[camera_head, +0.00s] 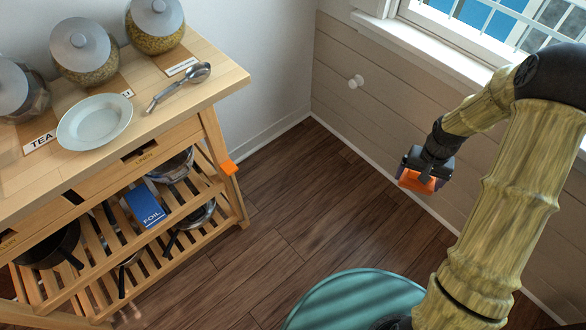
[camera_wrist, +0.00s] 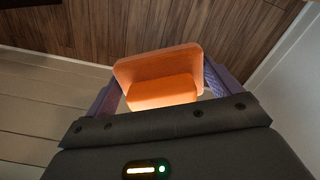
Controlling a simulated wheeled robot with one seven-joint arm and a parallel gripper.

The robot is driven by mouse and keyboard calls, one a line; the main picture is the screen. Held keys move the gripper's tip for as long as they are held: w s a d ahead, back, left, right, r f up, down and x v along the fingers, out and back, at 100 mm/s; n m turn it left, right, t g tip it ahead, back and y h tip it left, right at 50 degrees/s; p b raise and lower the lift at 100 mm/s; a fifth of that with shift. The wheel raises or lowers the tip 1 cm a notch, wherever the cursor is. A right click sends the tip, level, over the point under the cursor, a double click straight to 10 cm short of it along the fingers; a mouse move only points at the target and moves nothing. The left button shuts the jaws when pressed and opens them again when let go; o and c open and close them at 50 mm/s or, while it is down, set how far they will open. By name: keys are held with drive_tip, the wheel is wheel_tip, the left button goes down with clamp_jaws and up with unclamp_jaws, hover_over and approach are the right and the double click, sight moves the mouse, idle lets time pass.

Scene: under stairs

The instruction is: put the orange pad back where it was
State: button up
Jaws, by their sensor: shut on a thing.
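My gripper (camera_head: 424,171) is at the right in the head view, in the air in front of the plank wall and clear of the cart. It is shut on an orange pad (camera_head: 416,182). In the wrist view the pad (camera_wrist: 160,65) is a rounded orange plate with a smaller block on its near side, between the two purple fingers. A second orange piece (camera_head: 229,167) sits at the front right leg of the wooden cart (camera_head: 222,84), just below its top. Whether it is the same kind of piece I cannot tell.
The cart top holds lidded jars, a white plate (camera_head: 94,122) and a metal scoop (camera_head: 178,86). Its lower shelves hold pans and a blue foil box (camera_head: 145,205). A white knob (camera_head: 356,81) is on the plank wall. Dark floor (camera_head: 310,200) lies open between cart and wall.

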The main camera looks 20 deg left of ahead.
wheel_tip(320, 180, up, 25)
drive_tip(key=s+p, duration=0.2)
drive_tip(key=p, duration=3.3)
drive_tip(key=shift+s, duration=0.2)
drive_tip(key=shift+d+r, duration=0.1)
